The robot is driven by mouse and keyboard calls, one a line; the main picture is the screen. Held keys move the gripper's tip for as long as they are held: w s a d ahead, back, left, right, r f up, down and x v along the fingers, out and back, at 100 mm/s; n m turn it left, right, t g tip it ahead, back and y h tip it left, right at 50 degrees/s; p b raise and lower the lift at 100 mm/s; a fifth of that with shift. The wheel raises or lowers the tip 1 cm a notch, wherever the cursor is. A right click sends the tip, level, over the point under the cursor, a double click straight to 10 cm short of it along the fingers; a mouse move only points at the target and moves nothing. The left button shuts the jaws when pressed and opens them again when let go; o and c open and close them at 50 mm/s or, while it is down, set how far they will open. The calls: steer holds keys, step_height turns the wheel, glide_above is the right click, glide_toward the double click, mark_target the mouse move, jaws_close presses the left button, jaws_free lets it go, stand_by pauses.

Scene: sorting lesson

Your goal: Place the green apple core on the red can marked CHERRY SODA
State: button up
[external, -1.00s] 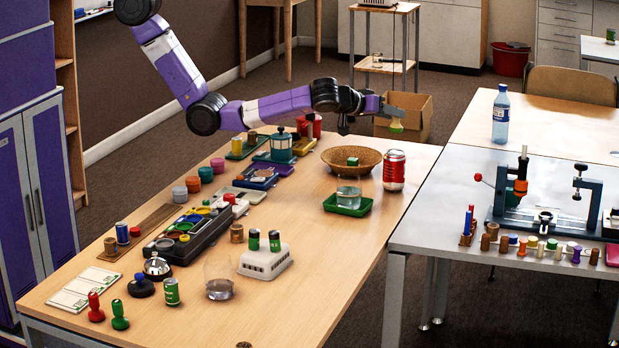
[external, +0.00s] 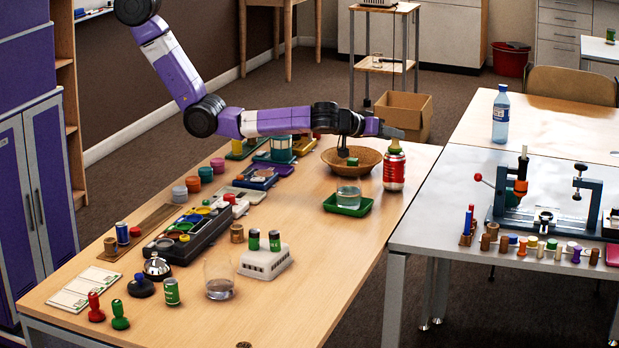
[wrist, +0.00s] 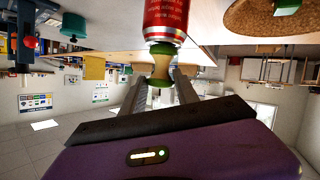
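The green apple core (external: 394,147) is upright, pale at the waist with green ends. It is right over the top of the red can (external: 394,172) and appears to touch it. The wrist view, upside down, shows the core (wrist: 161,68) against the end of the can (wrist: 166,20), lined up with it. My gripper (external: 393,134) is at the core from above and behind; its two fingers (wrist: 161,72) lie on either side of the core and look shut on it. The can's full label is too small to read.
A wicker bowl (external: 337,164) with a green cube stands just left of the can. A green tray (external: 366,205) with a glass dish is in front. The table's right edge is close to the can. Bare tabletop (external: 335,270) lies nearer the camera.

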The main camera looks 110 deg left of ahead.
steer(key=o, duration=0.4)
steer(key=shift+r+p, duration=0.2)
steer(key=shift+p, duration=0.1)
steer(key=shift+s+d, duration=0.15)
steer(key=shift+d, duration=0.15)
steer(key=b+v, duration=0.1)
steer(key=v, duration=1)
steer(key=shift+r, duration=0.2)
steer(key=shift+s, duration=0.1)
